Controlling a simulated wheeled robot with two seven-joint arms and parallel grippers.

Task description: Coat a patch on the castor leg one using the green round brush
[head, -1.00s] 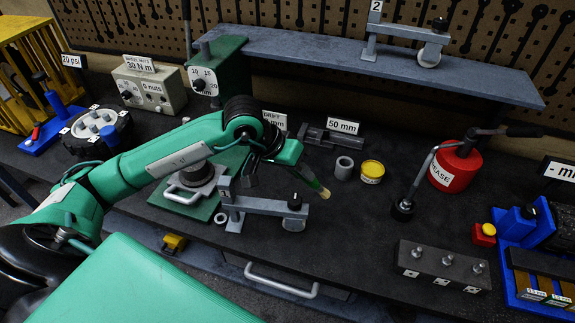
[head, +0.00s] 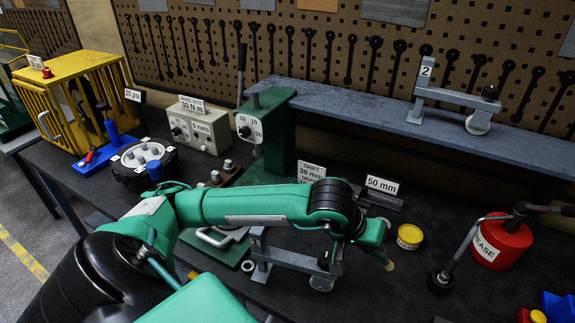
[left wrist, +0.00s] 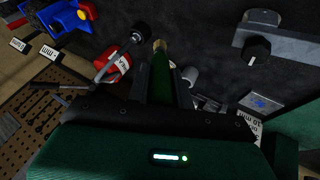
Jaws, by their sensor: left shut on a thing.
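The castor leg one (head: 292,259), a grey bar with a wheel and a black knob, lies on the dark bench, partly hidden behind my arm. A similar grey leg with a black knob shows at the upper right of the left wrist view (left wrist: 285,48). My left gripper (head: 378,248) is shut on the green round brush, right of the leg's wheel end. The brush (left wrist: 160,75) points away from the gripper, its pale tip apart from the leg. The jaws are mostly hidden in the head view. My right gripper is not in view.
A yellow tin (head: 410,236) stands just beyond the brush tip. A red grease can (head: 502,241) with a lever is at the right. A second castor leg (head: 455,95) marked 2 rests on the grey raised shelf (head: 390,108). A green gauge post (head: 277,135) stands behind my arm.

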